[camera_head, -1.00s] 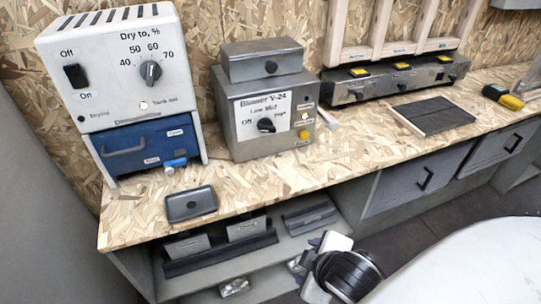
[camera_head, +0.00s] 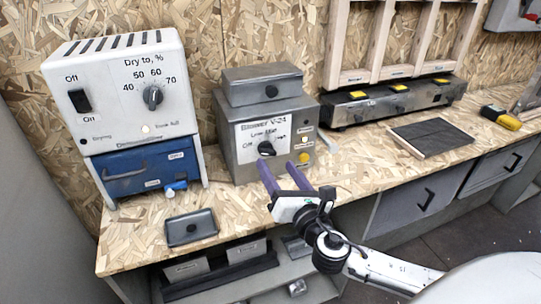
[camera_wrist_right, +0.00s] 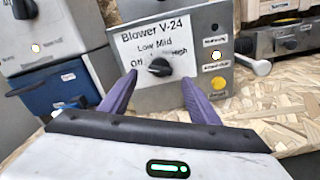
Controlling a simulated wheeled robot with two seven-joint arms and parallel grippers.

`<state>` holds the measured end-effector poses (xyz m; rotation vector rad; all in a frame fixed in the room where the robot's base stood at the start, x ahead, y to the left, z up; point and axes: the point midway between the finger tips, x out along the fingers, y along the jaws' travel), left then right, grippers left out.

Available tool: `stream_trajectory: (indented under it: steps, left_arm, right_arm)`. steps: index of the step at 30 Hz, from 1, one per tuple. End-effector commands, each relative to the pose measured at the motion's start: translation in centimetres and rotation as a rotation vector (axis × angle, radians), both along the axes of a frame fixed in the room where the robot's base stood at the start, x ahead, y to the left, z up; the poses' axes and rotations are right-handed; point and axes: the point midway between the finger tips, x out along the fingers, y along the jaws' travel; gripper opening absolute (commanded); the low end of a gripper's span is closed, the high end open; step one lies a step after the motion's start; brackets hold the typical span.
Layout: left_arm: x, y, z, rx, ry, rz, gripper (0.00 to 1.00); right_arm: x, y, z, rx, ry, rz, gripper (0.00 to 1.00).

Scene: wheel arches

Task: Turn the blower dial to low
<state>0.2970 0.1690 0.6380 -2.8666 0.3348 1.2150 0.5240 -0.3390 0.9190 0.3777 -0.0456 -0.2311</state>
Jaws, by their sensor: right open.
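The blower (camera_head: 268,130) is a grey metal box with a white label reading "Blower V-24" and marks Off, Low, Mid, High. Its black dial (camera_head: 266,149) sits at the lower middle of the label; it also shows in the right wrist view (camera_wrist_right: 159,67). The dial's pointer direction is too small to tell surely. My right gripper (camera_head: 280,164) has purple fingers, open and empty, just in front of the blower below the dial. In the right wrist view the fingers (camera_wrist_right: 160,80) stand on either side of the dial, apart from it. My left gripper is not in view.
A white dryer unit (camera_head: 118,85) with a blue drawer stands left of the blower. A small grey tray (camera_head: 191,227) lies at the bench's front edge. A row of yellow-topped units (camera_head: 390,103) stands to the right. A dark panel (camera_head: 433,137) lies on the bench.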

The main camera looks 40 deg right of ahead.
Motion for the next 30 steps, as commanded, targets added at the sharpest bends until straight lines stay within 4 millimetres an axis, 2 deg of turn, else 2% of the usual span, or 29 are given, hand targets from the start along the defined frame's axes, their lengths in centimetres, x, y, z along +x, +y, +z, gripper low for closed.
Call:
stream_trajectory:
  steps: [3,9,14,21,28,30]
  left_arm:
    - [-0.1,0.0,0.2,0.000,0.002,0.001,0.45]
    - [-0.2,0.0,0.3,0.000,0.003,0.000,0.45]
    - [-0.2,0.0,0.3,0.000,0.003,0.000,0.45]
    - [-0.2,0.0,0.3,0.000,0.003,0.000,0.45]
    - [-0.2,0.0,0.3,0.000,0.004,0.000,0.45]
    - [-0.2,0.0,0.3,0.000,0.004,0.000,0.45]
  right_arm:
    - [2.3,-0.6,0.2,0.002,-0.002,-0.002,0.56]
    - [4.8,-1.2,0.0,0.004,0.000,-0.002,0.56]
    - [5.5,-1.3,0.0,0.004,0.001,-0.002,0.56]
    - [5.5,-1.3,-0.1,0.005,0.001,-0.001,0.56]
    - [5.5,-1.3,0.0,0.005,0.000,-0.001,0.17]
    - [5.5,-1.3,-0.1,0.005,0.001,-0.002,0.15]
